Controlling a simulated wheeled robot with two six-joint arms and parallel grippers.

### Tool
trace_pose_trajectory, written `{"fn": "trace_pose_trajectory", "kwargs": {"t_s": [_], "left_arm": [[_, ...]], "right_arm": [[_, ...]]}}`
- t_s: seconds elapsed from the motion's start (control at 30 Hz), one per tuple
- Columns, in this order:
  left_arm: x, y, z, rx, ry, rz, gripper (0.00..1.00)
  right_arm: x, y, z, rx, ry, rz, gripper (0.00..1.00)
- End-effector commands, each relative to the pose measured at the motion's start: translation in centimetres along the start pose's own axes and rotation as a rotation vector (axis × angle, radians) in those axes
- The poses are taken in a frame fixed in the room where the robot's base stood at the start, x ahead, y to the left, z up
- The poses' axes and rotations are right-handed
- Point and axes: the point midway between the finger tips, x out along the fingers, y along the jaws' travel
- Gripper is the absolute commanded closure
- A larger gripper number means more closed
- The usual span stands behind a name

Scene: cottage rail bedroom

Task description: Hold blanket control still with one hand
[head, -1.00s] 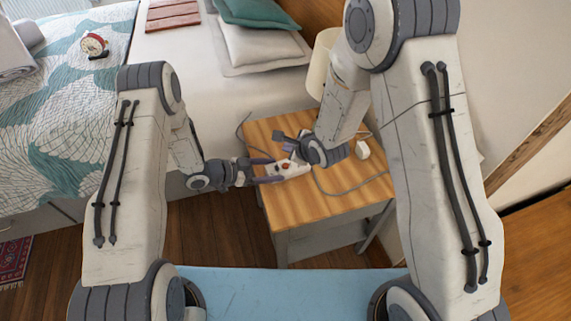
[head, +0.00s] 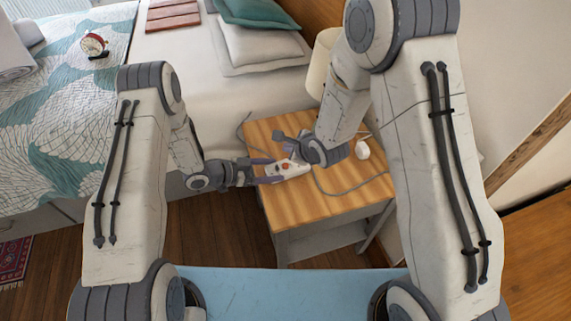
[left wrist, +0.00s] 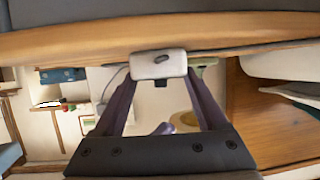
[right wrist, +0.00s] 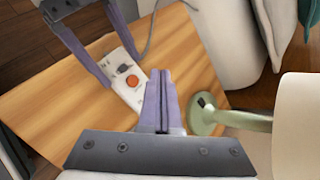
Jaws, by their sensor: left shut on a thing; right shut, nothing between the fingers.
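The blanket control (head: 295,170) is a white box with a red-orange button and a dark slider, on the wooden nightstand (head: 300,205). My left gripper (head: 268,174) is shut on it from the left. In the left wrist view the control's end (left wrist: 158,64) sits between the fingertips (left wrist: 160,82). The right wrist view shows its button face (right wrist: 122,62), with the left gripper's fingers (right wrist: 88,50) at its sides. My right gripper (head: 283,139) is shut and empty, above and close to the control. Its closed fingertips (right wrist: 158,78) appear just beside the control; contact cannot be told.
A grey cable (head: 345,190) runs from the control across the nightstand. A small white object (head: 362,150) lies behind my right gripper. A lamp with a pale shade (head: 319,68) and green base (right wrist: 205,115) stands near. The bed (head: 200,70) borders the nightstand; its front surface is clear.

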Motion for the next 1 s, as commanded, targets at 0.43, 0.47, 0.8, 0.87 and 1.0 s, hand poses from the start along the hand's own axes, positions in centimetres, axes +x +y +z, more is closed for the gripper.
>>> {"fn": "trace_pose_trajectory", "kwargs": {"t_s": [0.43, 0.47, 0.8, 0.87, 1.0], "left_arm": [[0.0, 0.0, 0.0, 0.000, 0.001, 0.000, 0.90], [0.0, 0.0, 0.0, 0.000, 0.001, 0.000, 0.90], [0.0, 0.0, 0.0, 0.000, 0.000, 0.000, 0.90], [0.0, 0.0, 0.0, 0.000, 0.001, 0.000, 0.90], [0.0, 0.0, 0.0, 0.000, 0.001, 0.000, 0.90]], "right_arm": [[0.0, 0.0, 0.0, 0.000, 0.000, 0.000, 1.00], [0.0, 0.0, 0.0, 0.000, 0.000, 0.000, 1.00], [-2.6, -2.1, 2.0, 0.000, -0.002, -0.003, 1.00], [-2.6, -2.1, 2.0, 0.001, 0.000, -0.001, 1.00], [-2.6, -2.1, 1.9, 0.000, 0.001, 0.000, 1.00]]}}
